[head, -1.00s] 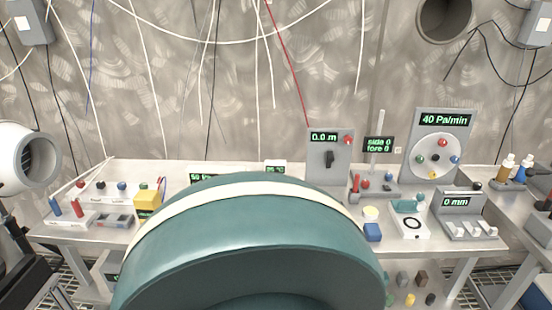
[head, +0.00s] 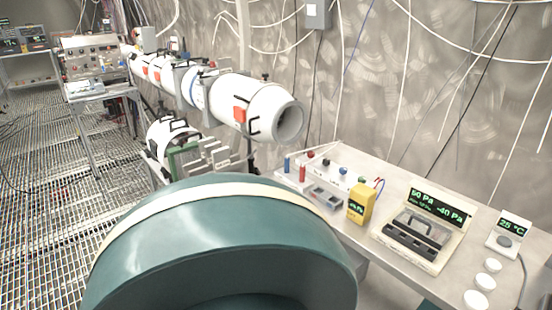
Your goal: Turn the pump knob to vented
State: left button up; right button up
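I cannot make out a knob marked as the pump knob in the head view. A grey control unit (head: 93,56) with small dials stands on a bench at the far left, too small to read. Neither of my grippers is in view. A teal curved part of my own body covers the lower middle and hides what lies behind it.
A steel bench (head: 385,180) on the right holds a yellow meter (head: 360,203), a pressure display box (head: 427,228), a 25 °C display (head: 508,231) and white discs (head: 476,299). A grated floor (head: 40,190) lies open at the left, with loose cables on it. Wires hang along the wall.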

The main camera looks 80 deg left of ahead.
aim_at(362, 179)
jog(key=u, duration=2)
jog(key=i+j+z, duration=0.1)
jog(key=z, duration=0.35)
jog(key=i+j+z, duration=0.1)
jog(key=z, duration=0.4)
jog(key=j+z, duration=0.25)
jog(key=z, duration=0.2)
jog(key=i+j+z, duration=0.1)
jog(key=j+z, duration=0.15)
jog(key=j, duration=0.25)
jog(key=j+z, duration=0.25)
jog(key=j, duration=0.3)
